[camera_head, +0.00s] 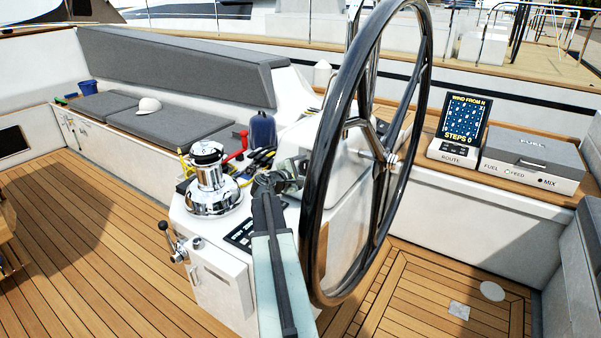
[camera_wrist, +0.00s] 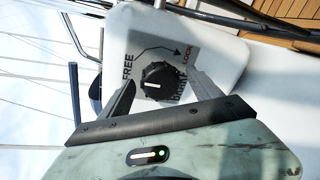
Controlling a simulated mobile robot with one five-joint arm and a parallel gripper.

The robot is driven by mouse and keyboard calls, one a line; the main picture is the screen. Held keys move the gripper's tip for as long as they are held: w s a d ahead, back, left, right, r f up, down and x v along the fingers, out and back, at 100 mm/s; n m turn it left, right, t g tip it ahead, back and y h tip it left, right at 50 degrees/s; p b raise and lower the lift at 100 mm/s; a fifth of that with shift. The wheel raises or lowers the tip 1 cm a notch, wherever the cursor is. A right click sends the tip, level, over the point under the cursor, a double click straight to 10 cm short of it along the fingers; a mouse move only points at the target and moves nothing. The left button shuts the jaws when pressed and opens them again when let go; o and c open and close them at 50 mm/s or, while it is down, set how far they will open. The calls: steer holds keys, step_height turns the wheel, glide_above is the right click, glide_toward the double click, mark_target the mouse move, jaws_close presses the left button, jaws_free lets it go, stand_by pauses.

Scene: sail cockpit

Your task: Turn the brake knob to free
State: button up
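The brake knob (camera_wrist: 163,82) is black, round and ridged, with a short white mark lying across its face in the wrist view. It sits on a pale plate with FREE (camera_wrist: 128,68) at its left, LOCK (camera_wrist: 187,56) at its upper right and BRAKE beside it. A printed arrow runs from the FREE side towards LOCK. My gripper (camera_wrist: 163,90) is open, one finger on each side of the knob; I cannot tell whether they touch it. In the head view my gripper (camera_head: 268,183) is at the wheel pedestal, and the knob cannot be made out there.
The large steering wheel (camera_head: 325,150) stands close to the right of my arm. A chrome winch (camera_head: 212,185) is to the left. A red-handled tool (camera_head: 238,147) and a blue container (camera_head: 263,130) lie behind. Open teak floor (camera_head: 90,240) is at left.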

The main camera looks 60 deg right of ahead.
steer(key=shift+w+a, duration=0.1)
steer(key=p+v, duration=0.1)
steer(key=v, duration=0.6)
steer(key=shift+a+p, duration=0.35)
